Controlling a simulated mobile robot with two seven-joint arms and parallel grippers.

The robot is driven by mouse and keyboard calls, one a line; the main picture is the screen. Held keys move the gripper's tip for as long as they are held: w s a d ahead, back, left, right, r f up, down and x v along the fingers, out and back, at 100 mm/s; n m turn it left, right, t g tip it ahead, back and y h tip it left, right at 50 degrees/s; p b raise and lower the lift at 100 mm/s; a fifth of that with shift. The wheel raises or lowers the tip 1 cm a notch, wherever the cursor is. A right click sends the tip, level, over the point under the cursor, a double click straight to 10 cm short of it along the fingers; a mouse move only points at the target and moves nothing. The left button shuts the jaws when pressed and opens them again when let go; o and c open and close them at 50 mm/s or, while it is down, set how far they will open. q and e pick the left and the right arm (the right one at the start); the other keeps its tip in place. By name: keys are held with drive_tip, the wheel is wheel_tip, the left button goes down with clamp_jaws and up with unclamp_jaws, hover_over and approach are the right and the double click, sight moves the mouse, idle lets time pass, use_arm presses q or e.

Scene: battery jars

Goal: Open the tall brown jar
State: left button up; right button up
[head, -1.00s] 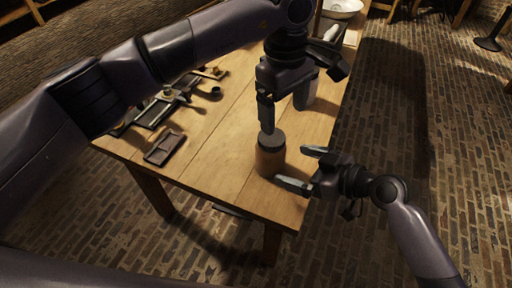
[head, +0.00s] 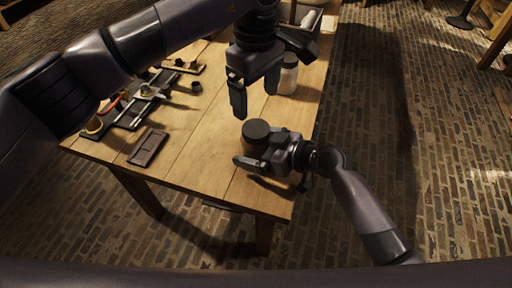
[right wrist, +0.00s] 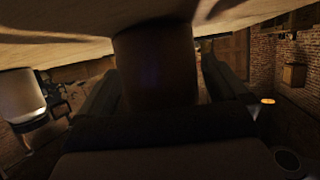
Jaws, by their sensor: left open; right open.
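The tall brown jar (head: 256,145) stands upright near the table's front right corner, with a dark grey lid (head: 256,129) on it. My right gripper (head: 252,160) is open, with its fingers low on either side of the jar's body. In the right wrist view the jar (right wrist: 155,65) fills the space between the two dark fingers; I cannot tell whether they touch it. My left gripper (head: 254,100) is open and empty, pointing down above and slightly behind the lid, apart from it. The right gripper's far finger is partly hidden by the jar.
A pale jar with a dark lid (head: 288,78) stands behind on the wooden table (head: 205,135); a pale jar also shows in the right wrist view (right wrist: 20,95). A dark tray (head: 148,148) and a rack of small items (head: 140,100) lie to the left. The table's middle is clear.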

sight(256, 128)
clamp_jaws()
use_arm(q)
drive_tip(key=m, duration=0.4)
drive_tip(key=shift+m, duration=0.3)
drive_tip(key=shift+f, duration=4)
drive_tip(key=c, duration=1.1)
drive_tip(key=n, duration=1.3)
drive_tip(key=shift+n, duration=0.3)
